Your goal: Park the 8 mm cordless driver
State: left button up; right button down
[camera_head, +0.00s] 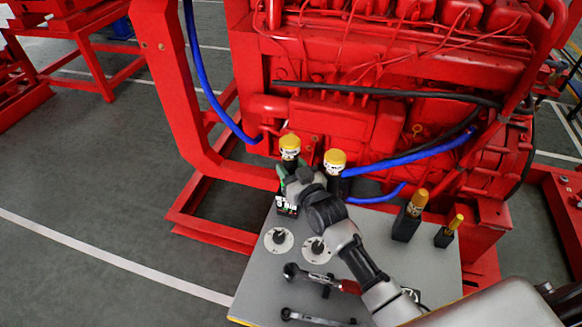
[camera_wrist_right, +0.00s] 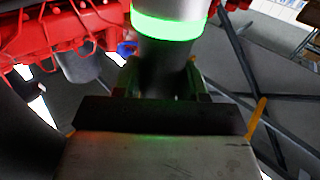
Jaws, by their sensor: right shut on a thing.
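My right gripper (camera_head: 292,180) is shut on a cordless driver (camera_head: 290,148) with a yellow top and a dark body, at the back left of the grey bench. A black block with white lettering (camera_head: 287,210) shows below the gripper. In the right wrist view, a dark cylinder with a glowing green ring (camera_wrist_right: 170,22) stands between the jaws (camera_wrist_right: 163,80). A second yellow-topped driver (camera_head: 335,162) stands just to the right, partly hidden by my right arm. I cannot read which one is 8 mm, nor see whether the held one touches the bench. My left gripper is not in view.
The grey bench (camera_head: 255,275) carries two round white plates with dark centres (camera_head: 278,240) (camera_head: 316,250), a red-handled ratchet (camera_head: 320,278) and a wrench (camera_head: 315,317). Two yellow-topped tools in black holders (camera_head: 408,222) (camera_head: 448,232) stand right. The red engine (camera_head: 370,90) and blue hoses lie behind.

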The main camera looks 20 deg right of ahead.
jog(key=shift+f+b, duration=0.65)
jog(key=shift+f, duration=0.25)
dwell(0.8)
jog(key=c, duration=0.5)
grip_release()
jog(key=shift+c, duration=0.2)
jog(key=shift+f, duration=0.2)
jog(key=s+d+b, duration=0.1)
jog(key=s+d, duration=0.1)
jog(key=s, duration=0.8)
jog(key=shift+s+r, duration=0.2)
jog(key=shift+s, duration=0.15)
jog(key=shift+d+r, duration=0.1)
